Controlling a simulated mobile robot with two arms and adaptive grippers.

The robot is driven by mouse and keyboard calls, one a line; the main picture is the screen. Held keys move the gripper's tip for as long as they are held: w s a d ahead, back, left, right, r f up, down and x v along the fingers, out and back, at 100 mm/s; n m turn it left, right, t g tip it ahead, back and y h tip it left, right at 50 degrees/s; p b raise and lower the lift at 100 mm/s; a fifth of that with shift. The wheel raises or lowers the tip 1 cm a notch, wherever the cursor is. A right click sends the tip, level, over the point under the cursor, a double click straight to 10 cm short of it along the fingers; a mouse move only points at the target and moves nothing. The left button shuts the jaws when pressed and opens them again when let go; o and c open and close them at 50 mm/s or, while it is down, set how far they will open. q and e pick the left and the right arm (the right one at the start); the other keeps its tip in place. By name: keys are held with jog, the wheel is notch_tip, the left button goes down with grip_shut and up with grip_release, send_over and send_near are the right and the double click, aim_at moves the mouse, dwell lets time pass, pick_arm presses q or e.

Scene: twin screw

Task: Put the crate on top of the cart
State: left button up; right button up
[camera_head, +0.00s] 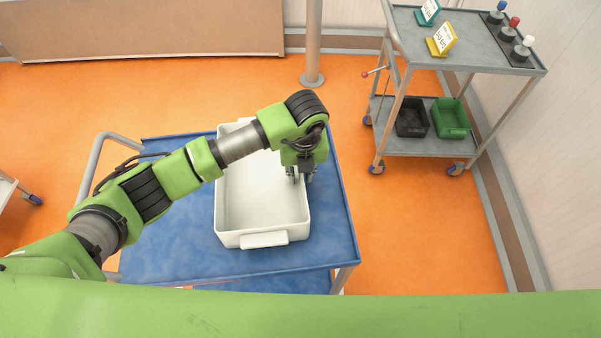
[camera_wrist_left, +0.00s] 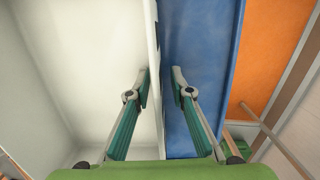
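The white, empty-looking crate (camera_head: 264,239) rests on the blue top of a cart (camera_head: 165,248), nearer its right side. My left gripper (camera_head: 301,178) points down at the crate's right wall. In the left wrist view my left gripper (camera_wrist_left: 160,74) is open, with one finger on the inner side of the crate wall (camera_wrist_left: 154,45) and the other over the blue cart top (camera_wrist_left: 195,50). The wall runs between the fingers, with a gap visible on the outer side. Part of the crate is hidden behind my left arm. My right gripper is not in view.
A grey cart (camera_head: 465,50) stands at the back right. A post (camera_head: 313,45) stands behind the blue cart. Orange floor between the carts is clear.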

pick_arm(q)
jog(key=shift+r, duration=0.25)
notch_tip(320, 180, up, 12)
jog(key=s+b, duration=0.1)
jog(key=b, duration=0.2)
jog(key=shift+s+d+f, duration=0.15)
jog(key=shift+s+d, duration=0.05)
jog(key=shift+d, duration=0.05)
